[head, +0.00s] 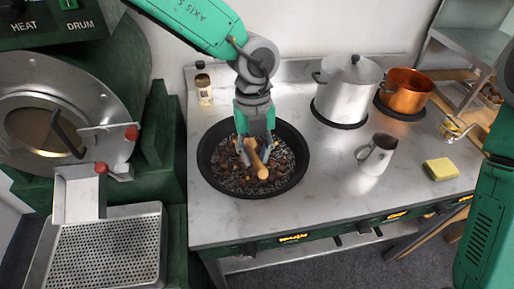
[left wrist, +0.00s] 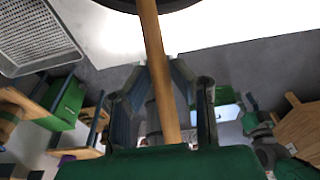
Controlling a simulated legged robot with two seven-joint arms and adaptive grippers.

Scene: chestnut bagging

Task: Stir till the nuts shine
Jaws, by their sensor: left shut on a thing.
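A black round pan (head: 205,150) sits on the counter at the centre of the head view. Brown nuts (head: 224,170) lie in it among dark, pale-flecked material. My left gripper (head: 257,150) is over the pan, shut on a wooden tool (head: 259,166). The tool's rounded end points toward the pan's front edge. In the left wrist view its long handle (left wrist: 156,50) runs between my fingers (left wrist: 158,75). The tool's far end is hidden in both views. The right arm shows at the right edge of the head view, but its gripper is out of view.
A lidded steel pot (head: 347,92) and a copper pot (head: 405,92) stand at the back right. A metal jug (head: 376,155) and a yellow sponge (head: 441,169) lie right of the pan. A bottle (head: 204,88) stands behind it. A drum roaster (head: 60,110) and perforated tray (head: 105,255) are left.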

